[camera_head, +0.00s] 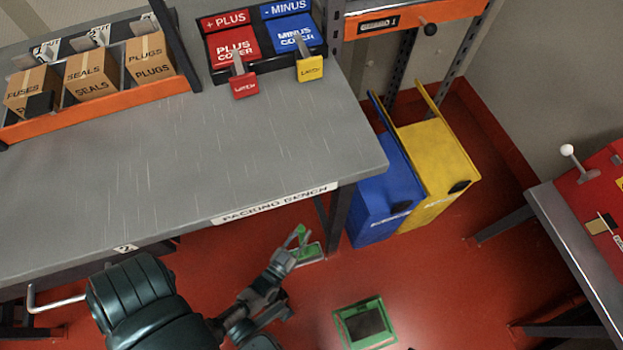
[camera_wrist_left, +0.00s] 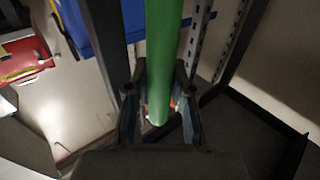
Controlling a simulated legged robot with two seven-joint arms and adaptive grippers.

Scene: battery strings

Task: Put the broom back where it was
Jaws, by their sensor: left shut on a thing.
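The broom's green handle (camera_wrist_left: 163,55) runs from the top of the left wrist view down between the fingers of my left gripper (camera_wrist_left: 160,112). The gripper is shut on it. In the head view my left gripper (camera_head: 291,249) is low, just off the front right edge of the packing bench, with a small green piece of the handle (camera_head: 301,232) at its fingers. A green-edged piece (camera_head: 311,252) shows just beyond; I cannot tell whether it is the broom's head. My right gripper is not in view.
The packing bench (camera_head: 250,150) fills the left. Blue (camera_head: 382,205) and yellow (camera_head: 435,170) bins stand by its right end. A green-framed dark square (camera_head: 364,325) lies on the red floor. A metal-edged table (camera_head: 570,235) stands at right.

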